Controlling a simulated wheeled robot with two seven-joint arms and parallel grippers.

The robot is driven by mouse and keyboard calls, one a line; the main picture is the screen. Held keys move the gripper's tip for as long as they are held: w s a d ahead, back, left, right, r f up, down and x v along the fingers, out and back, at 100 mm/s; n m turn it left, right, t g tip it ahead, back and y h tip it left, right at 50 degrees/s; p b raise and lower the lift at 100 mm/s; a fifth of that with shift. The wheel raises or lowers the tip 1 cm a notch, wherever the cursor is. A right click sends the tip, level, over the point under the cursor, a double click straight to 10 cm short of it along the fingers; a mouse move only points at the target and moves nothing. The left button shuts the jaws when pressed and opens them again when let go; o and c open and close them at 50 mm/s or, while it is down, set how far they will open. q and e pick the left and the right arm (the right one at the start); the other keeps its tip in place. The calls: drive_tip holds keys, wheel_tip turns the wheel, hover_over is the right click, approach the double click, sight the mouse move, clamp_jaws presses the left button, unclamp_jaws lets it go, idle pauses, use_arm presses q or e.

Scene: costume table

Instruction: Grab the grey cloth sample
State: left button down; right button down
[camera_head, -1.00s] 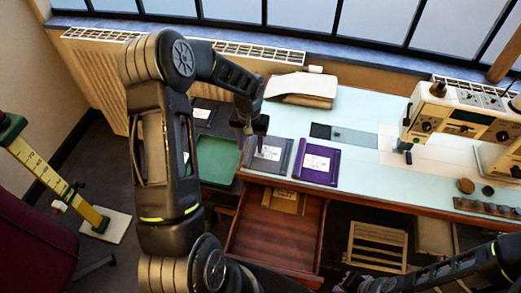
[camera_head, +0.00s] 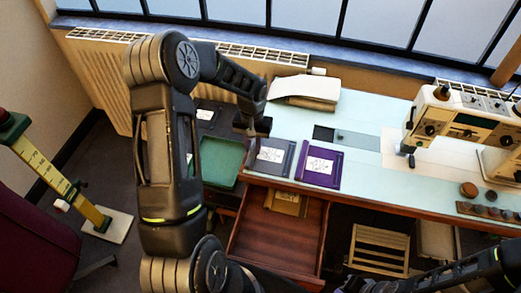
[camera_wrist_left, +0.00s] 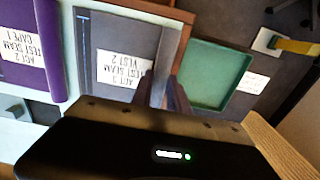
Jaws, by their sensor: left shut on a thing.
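The grey cloth sample (camera_head: 287,160) lies flat at the left end of the pale blue tabletop, with a white label on it. It also shows in the left wrist view (camera_wrist_left: 98,38), where its label reads "VEST 2". My left gripper (camera_head: 251,128) is at its left edge. In the left wrist view, the gripper's fingers (camera_wrist_left: 165,97) are shut on that edge. The finger tips are partly hidden in the head view. My right gripper (camera_head: 355,284) is low at the bottom edge, and its jaws are not clear.
A purple sample (camera_head: 318,182) lies just right of the grey one. A green tray (camera_head: 218,160) is to the left, below a dark labelled piece (camera_head: 207,117). Folded pale cloth (camera_head: 304,88) lies behind. An open drawer (camera_head: 275,235) sticks out in front. A sewing machine (camera_head: 462,121) stands right.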

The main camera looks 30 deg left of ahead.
use_arm(q)
wheel_tip(320, 180, up, 10)
drive_tip(key=b, duration=0.1)
drive_tip(key=shift+b, duration=0.4)
idle(0.5)
